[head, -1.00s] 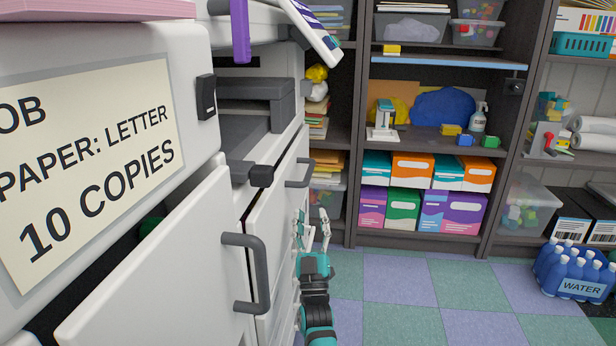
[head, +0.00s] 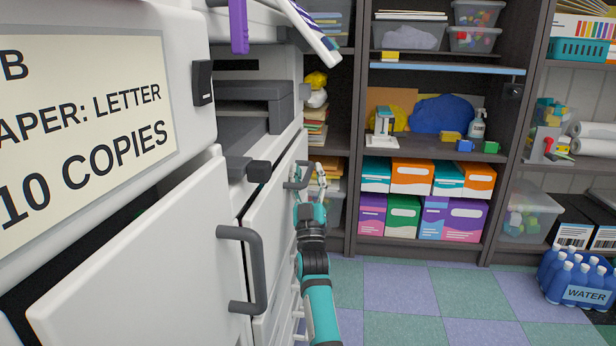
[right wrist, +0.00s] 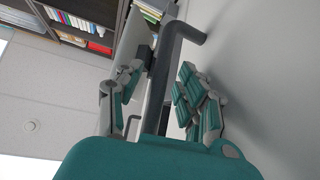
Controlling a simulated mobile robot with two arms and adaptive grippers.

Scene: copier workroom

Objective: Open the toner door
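The white copier front has two panels with dark handles. The near door (head: 150,270) stands ajar, with a dark gap behind its top edge and a large handle (head: 258,275) on it. The farther door (head: 275,215) looks closed and carries a smaller handle (head: 300,176). No label shows which one is the toner door. My right gripper (head: 308,188) is at the farther door's handle. In the right wrist view, the dark handle bar (right wrist: 168,70) passes between the spread fingers of my right gripper (right wrist: 160,95), apparently without being clamped. My left gripper is not in view.
A sign with copy settings (head: 80,125) is on the copier's near side. Shelves (head: 430,245) with boxes and bins stand behind. Blue water bottles (head: 580,278) sit on the floor at right. The checkered floor (head: 430,300) between is clear.

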